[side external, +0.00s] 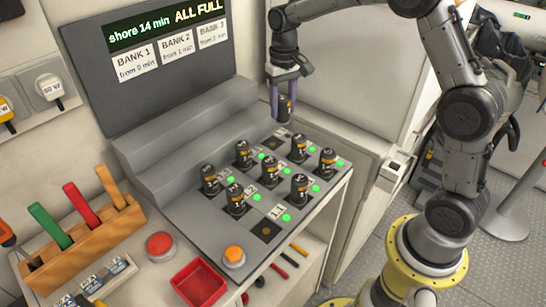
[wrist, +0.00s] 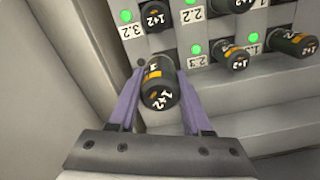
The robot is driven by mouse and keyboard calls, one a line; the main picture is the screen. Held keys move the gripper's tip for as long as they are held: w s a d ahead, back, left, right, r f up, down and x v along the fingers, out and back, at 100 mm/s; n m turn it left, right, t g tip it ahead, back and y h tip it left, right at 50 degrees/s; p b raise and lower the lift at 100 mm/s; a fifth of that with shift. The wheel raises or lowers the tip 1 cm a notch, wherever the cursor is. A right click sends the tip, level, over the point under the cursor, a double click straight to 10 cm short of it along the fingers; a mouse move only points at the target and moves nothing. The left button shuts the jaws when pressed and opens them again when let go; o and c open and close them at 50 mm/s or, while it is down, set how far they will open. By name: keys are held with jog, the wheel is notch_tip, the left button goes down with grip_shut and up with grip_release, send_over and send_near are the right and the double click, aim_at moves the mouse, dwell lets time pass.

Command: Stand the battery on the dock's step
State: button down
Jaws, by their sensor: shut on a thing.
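My gripper (side external: 286,100), with purple fingers, is shut on a dark battery (side external: 285,109) with an orange band. It holds the battery roughly upright above the dock's far right end. In the wrist view the battery (wrist: 160,88) sits between the two fingers (wrist: 157,105), its "1+2" end toward the camera. The grey dock (side external: 190,213) has several similar batteries standing in sockets with green lights. Its grey step (side external: 185,135) runs along the back below the screen and is bare. The step also shows in the wrist view (wrist: 255,95), to the right of the held battery.
An empty socket (side external: 267,231) is at the dock's near end, and another (side external: 275,142) lies below my gripper. The screen (side external: 150,60) reads "ALL FULL". A wooden rack (side external: 85,240), red tray (side external: 200,283) and two buttons stand at the near left. A pale wall is close behind.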

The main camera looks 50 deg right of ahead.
jog(key=shift+w+d+f, duration=0.15)
jog(key=shift+w+d, duration=0.2)
jog(key=shift+d, duration=0.25)
jog(key=s+a+r+n, duration=0.1)
jog(key=s+a+n, duration=0.2)
jog(key=s+a, duration=0.55)
jog(key=s+a+r+n, duration=0.1)
jog(key=s+a+n, duration=0.2)
jog(key=a, duration=1.1)
jog(key=s+a+r+n, duration=0.1)
jog(key=s+a+n, duration=0.3)
jog(key=a, duration=0.8)
jog(key=shift+m, duration=0.4)
jog(key=w+a+f, duration=0.7)
jog(key=a+f, duration=0.1)
jog(key=a, duration=0.1)
jog(key=shift+w+f, duration=0.25)
jog(key=shift+w, duration=0.15)
jog(key=shift+w+a+f, duration=0.3)
jog(key=shift+w+f, duration=0.1)
jog(key=shift+f, duration=1.7)
